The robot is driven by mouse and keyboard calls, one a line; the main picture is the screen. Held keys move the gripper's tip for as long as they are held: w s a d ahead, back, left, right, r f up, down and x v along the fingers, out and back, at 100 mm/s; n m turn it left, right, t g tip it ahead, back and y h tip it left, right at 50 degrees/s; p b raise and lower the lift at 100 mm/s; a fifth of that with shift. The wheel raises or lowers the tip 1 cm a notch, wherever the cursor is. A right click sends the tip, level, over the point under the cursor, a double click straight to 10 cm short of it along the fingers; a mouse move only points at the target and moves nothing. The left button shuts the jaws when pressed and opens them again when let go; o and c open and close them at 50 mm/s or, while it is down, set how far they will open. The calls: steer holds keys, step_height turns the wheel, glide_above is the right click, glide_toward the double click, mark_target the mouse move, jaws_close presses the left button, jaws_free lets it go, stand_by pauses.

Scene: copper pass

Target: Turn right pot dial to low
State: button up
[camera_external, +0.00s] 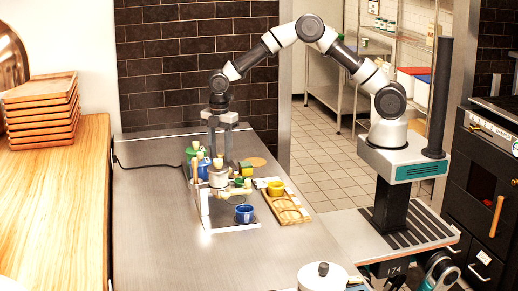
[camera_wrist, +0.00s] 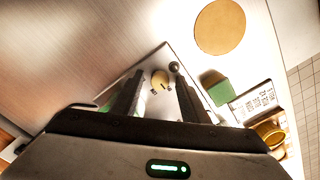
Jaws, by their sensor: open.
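My gripper (camera_external: 220,146) points straight down over a cluster of items on the steel counter, its fingers spread with nothing between them that I can see held. In the wrist view my gripper (camera_wrist: 158,92) has its two dark fingers apart. A small cream round piece (camera_wrist: 160,77) with dark marks shows between and beyond the fingertips, and a dark round knob (camera_wrist: 174,67) is beside it. I cannot tell whether either is the right pot dial, and no low marking is readable. The lower part of the cluster is partly hidden by the fingers.
A blue cup (camera_external: 244,214), a yellow cup (camera_external: 276,188) on a wooden tray (camera_external: 290,212) and a green bottle (camera_external: 193,153) crowd the area. A green block (camera_wrist: 217,90) is right of the fingers. A lidded white pot (camera_external: 322,276) stands at the front.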

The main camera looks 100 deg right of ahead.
steer(key=shift+c, duration=0.2)
jaws_close()
steer(key=shift+m, duration=0.3)
steer(key=m, duration=0.5)
steer(key=shift+b, duration=0.3)
steer(key=m, duration=0.6)
steer(key=shift+o, duration=0.2)
jaws_free()
